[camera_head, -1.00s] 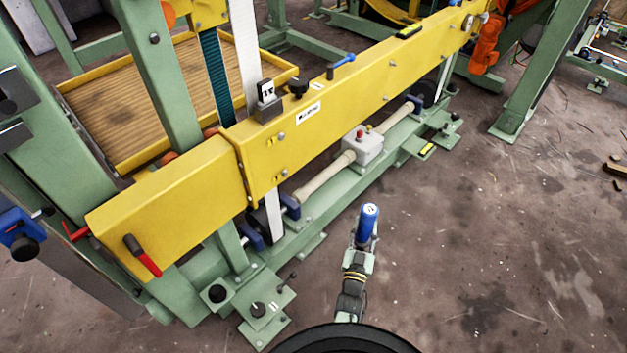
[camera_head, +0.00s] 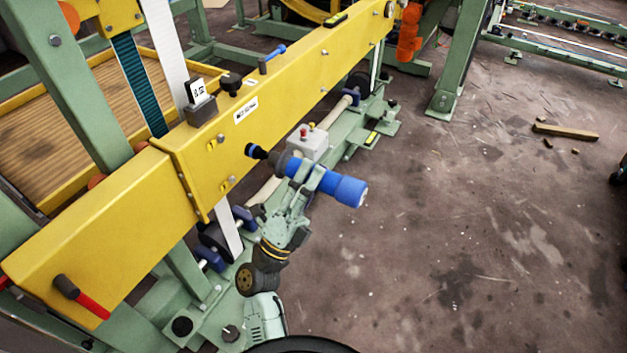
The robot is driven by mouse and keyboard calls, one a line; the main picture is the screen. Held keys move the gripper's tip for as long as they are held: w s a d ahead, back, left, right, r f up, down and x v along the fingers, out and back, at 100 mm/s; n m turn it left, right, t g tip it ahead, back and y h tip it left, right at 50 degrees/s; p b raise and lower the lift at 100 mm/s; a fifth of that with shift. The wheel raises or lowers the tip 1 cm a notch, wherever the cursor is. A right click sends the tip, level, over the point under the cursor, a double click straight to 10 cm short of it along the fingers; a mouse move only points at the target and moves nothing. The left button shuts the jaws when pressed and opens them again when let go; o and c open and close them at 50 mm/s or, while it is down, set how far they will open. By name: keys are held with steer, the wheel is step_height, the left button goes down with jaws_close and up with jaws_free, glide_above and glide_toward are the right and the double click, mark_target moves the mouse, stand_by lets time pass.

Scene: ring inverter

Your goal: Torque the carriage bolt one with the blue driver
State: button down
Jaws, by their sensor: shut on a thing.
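The blue driver (camera_head: 346,190) has a blue handle and a dark nose. My gripper (camera_head: 312,178) is shut on it near the middle. The driver lies roughly level, its handle to the right and its black tip to the left. The tip is in front of the yellow beam's (camera_head: 285,92) lower front face; I cannot tell whether it touches. Small bolt heads show on that face, one upper (camera_head: 220,138) and one lower (camera_head: 231,178), both left of the tip. I cannot tell which is carriage bolt one.
A grey box (camera_head: 308,142) with red and yellow buttons sits just behind the driver, on the green lower frame. A red-handled lever (camera_head: 88,302) sticks out at the beam's left end. A blue-handled tool (camera_head: 272,56) lies on top.

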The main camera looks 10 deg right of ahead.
mark_target(273, 163)
steer(key=shift+s+r, duration=0.15)
steer(key=shift+r, duration=0.05)
steer(key=shift+s+f, duration=0.1)
steer(key=shift+f, duration=0.1)
steer(key=shift+w+a, duration=0.6)
steer(key=shift+a, duration=0.25)
steer(key=shift+w+a, duration=0.65)
steer(key=shift+a, duration=0.2)
steer(key=shift+w+a, duration=0.6)
steer(key=shift+a, duration=0.25)
steer(key=shift+w+a, duration=0.4)
steer(key=shift+a, duration=0.2)
steer(key=shift+w+a, duration=0.35)
steer(key=shift+a, duration=0.2)
stand_by(1.1)
